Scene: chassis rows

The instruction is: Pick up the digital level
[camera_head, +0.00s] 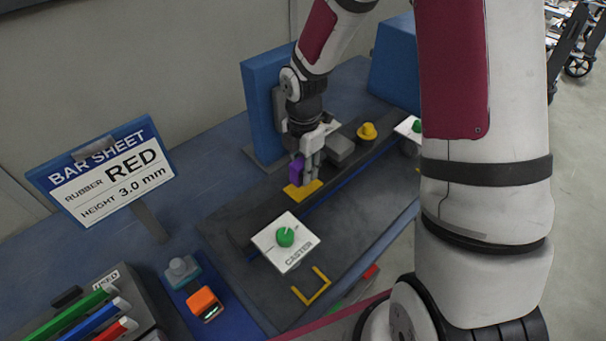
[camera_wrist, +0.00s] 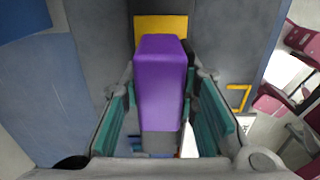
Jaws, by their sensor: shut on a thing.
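A purple box-shaped thing (camera_head: 296,170) is between the fingers of my gripper (camera_head: 307,165), above or at a yellow patch (camera_head: 304,192) on the long dark beam. No label or display shows on it, but it may be the digital level. In the wrist view the purple thing (camera_wrist: 160,75) stands between the two green-padded fingers of my gripper (camera_wrist: 160,118), which are shut on it. Its grey end is towards the palm. The yellow patch (camera_wrist: 160,24) shows just beyond it. I cannot tell whether it touches the beam.
An orange device (camera_head: 205,303) with a small display and a grey-knobbed thing (camera_head: 182,268) lie on a blue mat at lower left. White caster plates (camera_head: 285,242) with green knobs sit by the beam.

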